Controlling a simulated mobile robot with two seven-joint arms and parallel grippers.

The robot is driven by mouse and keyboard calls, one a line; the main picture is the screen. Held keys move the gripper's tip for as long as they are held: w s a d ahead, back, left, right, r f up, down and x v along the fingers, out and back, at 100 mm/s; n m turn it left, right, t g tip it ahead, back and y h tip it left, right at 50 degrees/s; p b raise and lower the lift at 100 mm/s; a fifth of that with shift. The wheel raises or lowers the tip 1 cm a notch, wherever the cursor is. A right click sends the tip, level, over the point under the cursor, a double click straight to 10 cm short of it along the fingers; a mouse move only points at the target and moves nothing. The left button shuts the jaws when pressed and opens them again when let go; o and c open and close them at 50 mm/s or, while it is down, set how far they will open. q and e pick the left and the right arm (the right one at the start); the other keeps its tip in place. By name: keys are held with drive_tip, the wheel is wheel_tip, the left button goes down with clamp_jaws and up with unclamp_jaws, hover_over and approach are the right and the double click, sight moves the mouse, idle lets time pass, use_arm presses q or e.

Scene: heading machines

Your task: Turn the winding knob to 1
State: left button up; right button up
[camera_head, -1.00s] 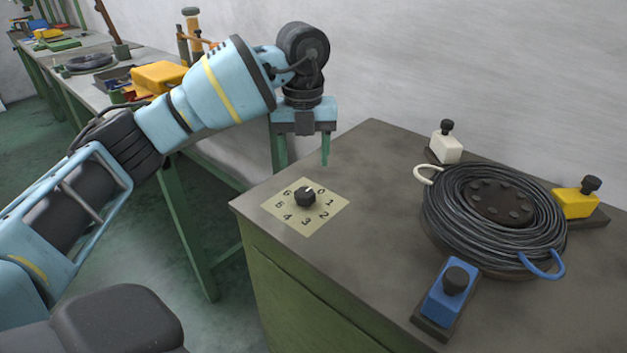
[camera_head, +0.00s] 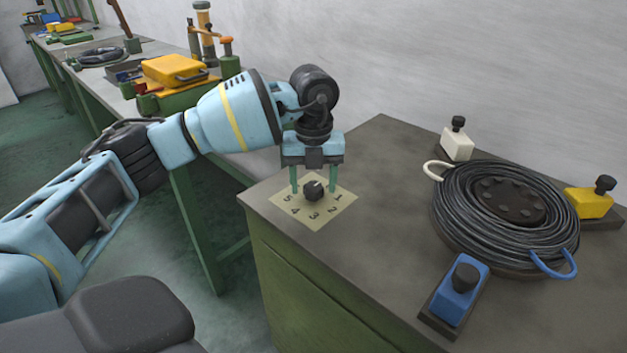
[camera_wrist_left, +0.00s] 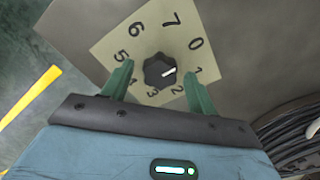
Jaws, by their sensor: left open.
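The winding knob (camera_head: 314,190) is small, black and faceted. It sits on a cream dial plate (camera_head: 320,219) with black numbers, near the left corner of the cabinet top. My left gripper (camera_head: 313,187) is open and points down, with one green finger on each side of the knob. In the left wrist view both fingers (camera_wrist_left: 158,75) appear apart from the knob, with gaps between. My right gripper is not in view.
On the cabinet top (camera_head: 390,200), a black cable coil (camera_head: 505,215) lies at the right. White (camera_head: 458,143), yellow (camera_head: 590,201) and blue (camera_head: 459,290) blocks with black knobs stand around it. A wall rises behind. The surface between dial and coil is clear.

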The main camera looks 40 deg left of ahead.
use_arm(q)
drive_tip(key=c, duration=1)
drive_tip(key=m+p, duration=0.2)
drive_tip(key=shift+r+m, duration=0.15)
drive_tip(key=shift+m, duration=0.25)
drive_tip(key=m+p, duration=0.2)
drive_tip(key=m, duration=0.2)
drive_tip(key=shift+m+p, duration=0.3)
drive_tip(key=shift+p, duration=0.05)
drive_tip(key=shift+m, duration=0.7)
drive_tip(key=shift+p, duration=0.3)
drive_tip(key=o, duration=1)
